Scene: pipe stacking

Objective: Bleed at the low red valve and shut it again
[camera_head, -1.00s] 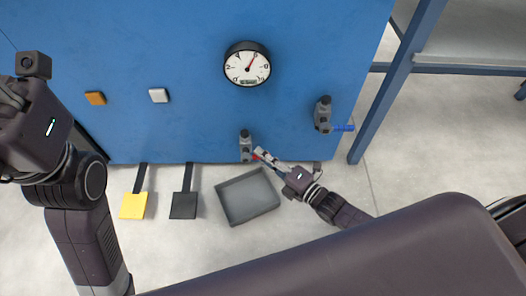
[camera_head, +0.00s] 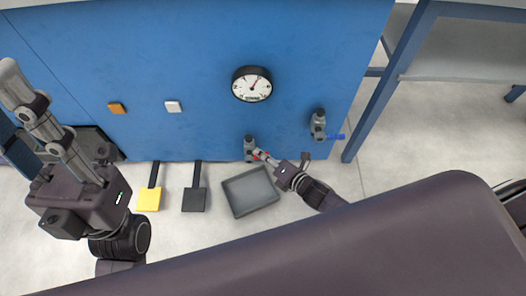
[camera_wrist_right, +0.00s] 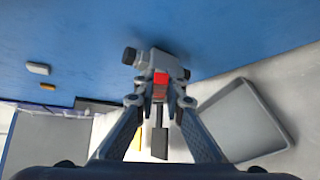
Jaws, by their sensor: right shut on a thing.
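The low red valve (camera_head: 249,143) is a grey body at the bottom of the blue panel, with a short red handle (camera_wrist_right: 160,84). My right gripper (camera_head: 262,156) is shut on that handle from the right. In the right wrist view the fingertips (camera_wrist_right: 168,98) close around the red handle, hiding part of it. The handle points sideways to the right in the head view. My left gripper (camera_head: 38,110) is at the far left, away from the valve; its finger gap is unclear. A round gauge (camera_head: 252,84) sits above the valve, its needle pointing up and right.
A grey tray (camera_head: 232,205) lies on the floor below the valve; it also shows in the right wrist view (camera_wrist_right: 235,125). A second valve with a blue handle (camera_head: 336,137) is at right. Yellow (camera_head: 148,200) and black (camera_head: 194,200) pedals stand left. Orange (camera_head: 116,108) and white (camera_head: 173,106) buttons are on the panel.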

